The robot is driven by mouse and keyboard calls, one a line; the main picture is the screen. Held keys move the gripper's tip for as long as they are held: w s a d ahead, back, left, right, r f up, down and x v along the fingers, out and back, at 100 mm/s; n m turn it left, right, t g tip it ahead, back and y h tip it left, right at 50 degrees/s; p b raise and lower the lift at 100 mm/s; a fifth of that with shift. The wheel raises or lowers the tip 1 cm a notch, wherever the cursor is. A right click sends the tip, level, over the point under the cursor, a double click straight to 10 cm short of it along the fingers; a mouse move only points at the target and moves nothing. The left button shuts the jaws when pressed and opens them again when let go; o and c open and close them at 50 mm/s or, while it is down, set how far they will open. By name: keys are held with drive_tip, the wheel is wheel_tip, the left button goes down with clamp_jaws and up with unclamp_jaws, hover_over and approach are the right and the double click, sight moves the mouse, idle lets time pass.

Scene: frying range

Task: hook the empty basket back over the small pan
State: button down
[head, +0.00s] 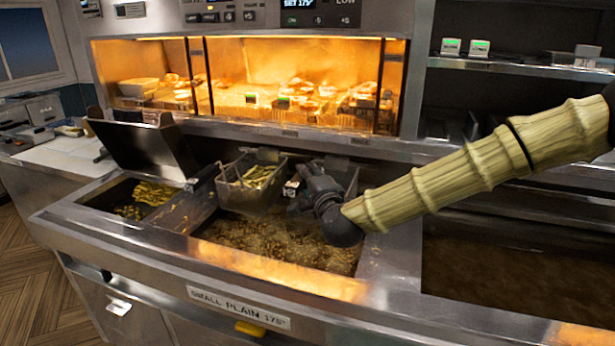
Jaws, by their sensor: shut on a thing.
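The small pan (300,258) is full of bubbling brown oil; its front label reads "SMALL PLAIN 175°". A wire basket holding chips (232,196) sits at the pan's back left, its dark handle pointing left. A second basket, the empty basket (349,176), shows partly behind my gripper at the pan's back right; no food shows in the visible part. My gripper (301,183) is over the back of the pan, shut on the empty basket, with its grip point mostly hidden. I cannot tell whether this basket is on its hook.
A raised dark lid (145,150) stands over a chip bin (150,195) on the left. A lit warming cabinet (250,80) with food runs along the back. A larger dark oil pan (510,275) lies right, beneath my arm.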

drive_tip(key=shift+f, duration=0.15)
drive_tip(key=c, duration=1.2)
unclamp_jaws()
drive_tip(key=shift+s, duration=0.1)
